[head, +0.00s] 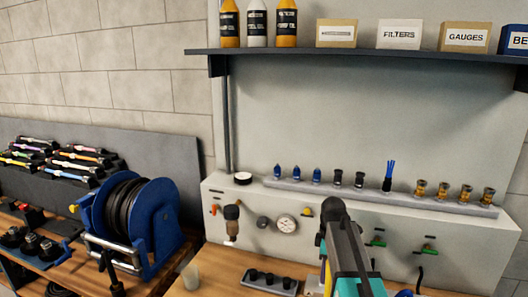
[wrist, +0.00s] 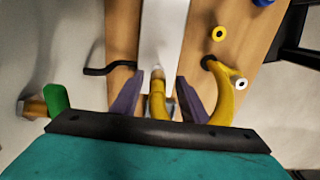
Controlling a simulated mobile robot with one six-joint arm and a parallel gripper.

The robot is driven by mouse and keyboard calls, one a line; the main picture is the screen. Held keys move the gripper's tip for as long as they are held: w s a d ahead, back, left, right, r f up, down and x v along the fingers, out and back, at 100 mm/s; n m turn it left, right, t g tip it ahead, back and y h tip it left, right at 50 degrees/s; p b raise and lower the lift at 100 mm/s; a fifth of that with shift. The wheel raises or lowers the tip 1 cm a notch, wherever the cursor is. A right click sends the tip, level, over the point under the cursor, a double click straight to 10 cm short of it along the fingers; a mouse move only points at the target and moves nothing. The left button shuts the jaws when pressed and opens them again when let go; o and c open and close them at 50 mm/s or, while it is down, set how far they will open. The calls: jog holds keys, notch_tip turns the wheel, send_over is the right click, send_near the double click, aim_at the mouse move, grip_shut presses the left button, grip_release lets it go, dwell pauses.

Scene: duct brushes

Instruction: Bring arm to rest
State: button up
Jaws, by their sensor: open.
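My gripper (wrist: 157,88) is open in the wrist view, its two dark purple-grey fingers spread apart. A yellow curved piece with a pale tip (wrist: 158,95) shows between the fingers, with gaps on both sides; I cannot tell if it lies at their depth. My arm (head: 345,255), teal and grey with a black end, rises at the lower right of the head view, in front of the bench and pale panel. My fingers cannot be made out there.
A second yellow curved piece (wrist: 228,95) and a green lever (wrist: 57,98) flank my gripper. A rail (head: 330,191) with several fittings and a blue brush (head: 388,174) tops the panel. A blue reel (head: 140,215) stands left.

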jog(key=shift+f, duration=0.5)
jog(key=shift+d, duration=0.1)
